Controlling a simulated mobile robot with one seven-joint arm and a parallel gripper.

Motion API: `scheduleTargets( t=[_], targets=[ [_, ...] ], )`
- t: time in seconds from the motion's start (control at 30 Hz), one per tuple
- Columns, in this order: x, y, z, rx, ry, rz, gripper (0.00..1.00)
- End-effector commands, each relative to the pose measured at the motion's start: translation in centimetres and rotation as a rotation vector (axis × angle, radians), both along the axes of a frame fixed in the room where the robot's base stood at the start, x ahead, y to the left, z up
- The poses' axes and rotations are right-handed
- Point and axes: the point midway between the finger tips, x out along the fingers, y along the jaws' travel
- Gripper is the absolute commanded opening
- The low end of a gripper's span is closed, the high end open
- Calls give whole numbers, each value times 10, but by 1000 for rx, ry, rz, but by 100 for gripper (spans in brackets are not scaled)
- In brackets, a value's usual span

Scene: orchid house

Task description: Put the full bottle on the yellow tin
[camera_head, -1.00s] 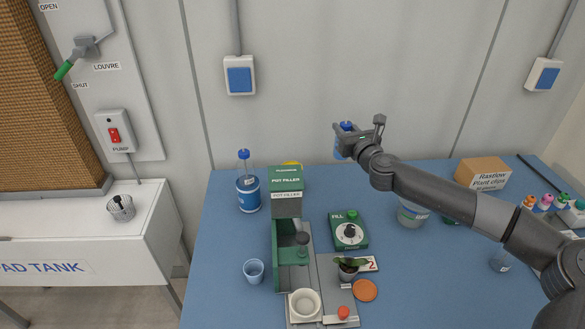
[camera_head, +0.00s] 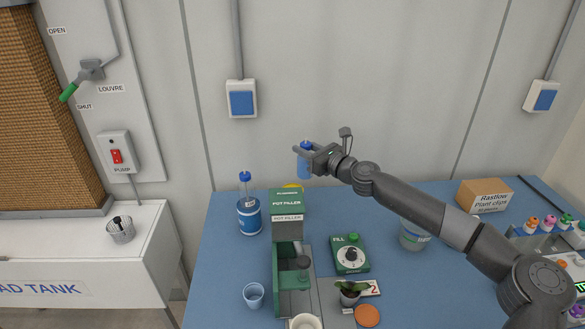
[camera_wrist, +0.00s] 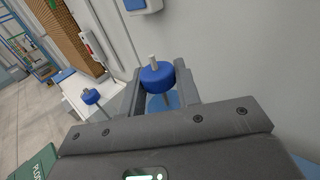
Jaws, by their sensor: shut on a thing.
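My gripper (camera_head: 305,150) is shut on a bottle with a blue cap and blue contents (camera_head: 304,166), held upright in the air above the back of the table. In the wrist view its blue cap (camera_wrist: 157,76) shows between my fingers. The yellow tin (camera_head: 292,186) shows only as a thin yellow edge behind the green pot filler, below and slightly left of the held bottle; the rest is hidden.
The green pot filler (camera_head: 287,203) stands tall in front of the yellow tin. A cardboard box (camera_head: 484,196) is at right.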

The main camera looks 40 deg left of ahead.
Motion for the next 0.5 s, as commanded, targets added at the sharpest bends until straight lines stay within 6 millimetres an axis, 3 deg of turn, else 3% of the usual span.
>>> scheduleTargets(
  t=[0.2,0.37,0.5],
  targets=[
    [-12,33,-21,0,1,0,4],
    [-14,39,-30,0,2,-2,4],
    [-14,39,-50,-1,3,-2,4]
  ],
)
